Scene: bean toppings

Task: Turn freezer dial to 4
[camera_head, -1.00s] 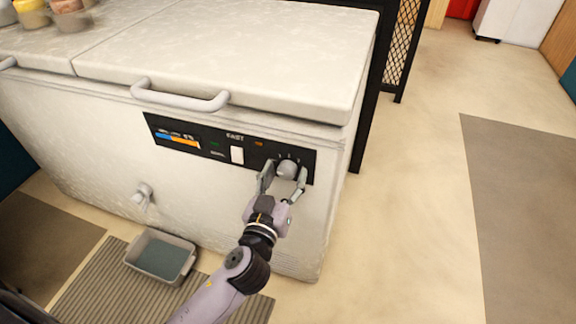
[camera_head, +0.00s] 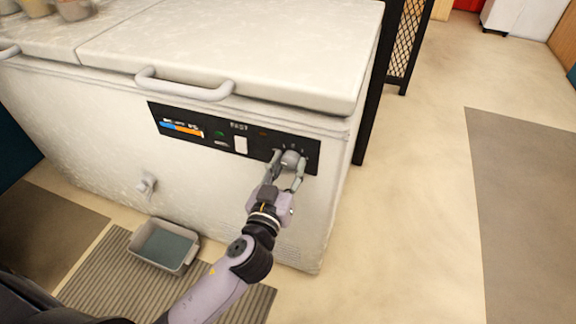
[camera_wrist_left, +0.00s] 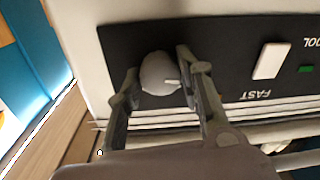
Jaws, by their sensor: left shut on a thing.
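The chest freezer (camera_head: 110,135) is white, with a black control panel (camera_head: 222,118) on its front. The grey round dial (camera_head: 291,159) sits at the right end of the panel. My left gripper (camera_head: 287,163) has its fingers on both sides of the dial and is shut on it. In the left wrist view the dial (camera_wrist_left: 160,74) shows between the two fingers, with a pale pointer mark toward the right finger. The numbers around the dial are too small or too hidden to read. My right gripper is not in view.
A white rocker switch (camera_head: 241,145) is left of the dial. A lid handle (camera_head: 184,84) juts out above the panel. A grey tray (camera_head: 188,262) sits on a striped mat (camera_head: 100,276) below.

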